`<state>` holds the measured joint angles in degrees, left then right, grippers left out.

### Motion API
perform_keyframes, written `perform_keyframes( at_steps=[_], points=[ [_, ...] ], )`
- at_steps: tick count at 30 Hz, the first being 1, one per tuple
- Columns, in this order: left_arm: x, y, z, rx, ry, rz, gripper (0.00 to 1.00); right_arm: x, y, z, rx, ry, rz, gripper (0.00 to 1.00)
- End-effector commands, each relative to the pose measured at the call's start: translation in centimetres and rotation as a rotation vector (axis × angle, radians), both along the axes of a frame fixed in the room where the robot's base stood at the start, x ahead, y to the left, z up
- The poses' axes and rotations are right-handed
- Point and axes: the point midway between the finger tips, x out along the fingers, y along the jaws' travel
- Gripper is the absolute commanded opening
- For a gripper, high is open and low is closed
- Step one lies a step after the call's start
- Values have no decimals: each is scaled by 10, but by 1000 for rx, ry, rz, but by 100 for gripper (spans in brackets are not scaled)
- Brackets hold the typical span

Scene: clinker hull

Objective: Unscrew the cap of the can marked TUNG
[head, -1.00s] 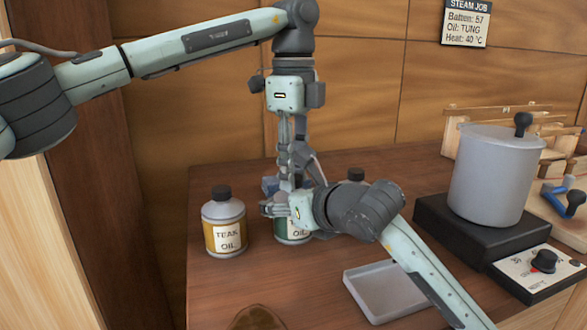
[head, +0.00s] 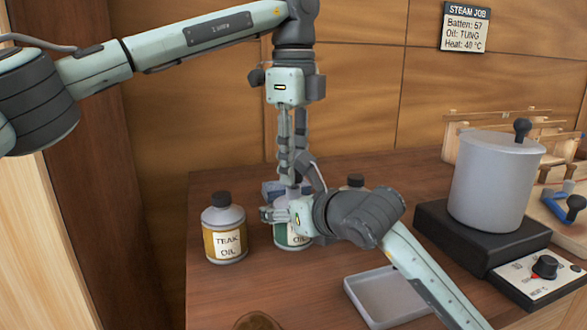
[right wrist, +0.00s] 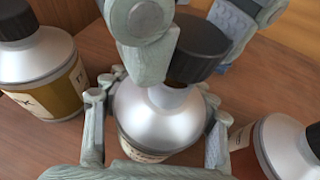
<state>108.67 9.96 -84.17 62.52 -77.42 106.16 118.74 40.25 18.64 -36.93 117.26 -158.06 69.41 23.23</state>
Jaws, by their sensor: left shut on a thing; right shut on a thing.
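The middle can with a green label (head: 295,237) stands upright on the bench. Only "OIL" is readable; the word above is hidden. My right gripper (head: 278,216) is shut around its body, one finger on each side in the right wrist view (right wrist: 155,125). My left gripper (head: 290,182) points down above the can, shut on its black cap (right wrist: 205,48). In the right wrist view the cap sits above and aside from the can's pale neck (right wrist: 168,97), so it looks lifted off. The cap is mostly hidden in the head view.
A TEAK OIL can (head: 225,230) stands left of the middle can, and another black-capped can (head: 356,181) stands to the right, partly hidden by my arm. A grey tray (head: 360,302) lies in front. A pot (head: 495,185) stands on a black heater (head: 450,228) at the right.

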Motion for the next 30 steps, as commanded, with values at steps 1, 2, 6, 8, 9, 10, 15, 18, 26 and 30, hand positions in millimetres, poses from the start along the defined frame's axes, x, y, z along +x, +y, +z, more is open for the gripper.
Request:
perform_keyframes(
  at_steps=[1, 2, 6, 8, 9, 10, 15, 18, 26, 30],
  points=[
    [0, 0, 1, 0, 0, 0, 0, 0, 0, 0, 0, 0, 1, 0],
    [0, 0, 2, 0, 0, 0, 0, 0, 0, 0, 0, 0, 1, 0],
    [0, 0, 2, 0, 1, 0, 0, 0, 0, 0, 0, 0, 1, 0],
    [0, 0, 2, 0, 1, 0, 0, 0, 0, 0, 0, 0, 1, 0],
    [0, 0, 2, 0, 1, 0, 0, 0, 0, 0, 0, 0, 1, 0],
    [0, 0, 2, -1, 0, 0, 0, 0, 0, 0, 0, 0, 1, 0],
    [0, 0, 11, 0, 0, 1, 0, 0, 0, 0, 0, 1, 1, 0],
    [0, 0, 24, -2, -1, 2, 0, 0, 0, 0, 0, 1, 1, 0],
    [0, 0, 42, -1, 2, 1, 0, 0, 0, 0, 0, 0, 1, 0],
    [0, 0, 42, 0, 1, 0, 0, 0, 0, 0, 0, 0, 1, 55]
  ],
)
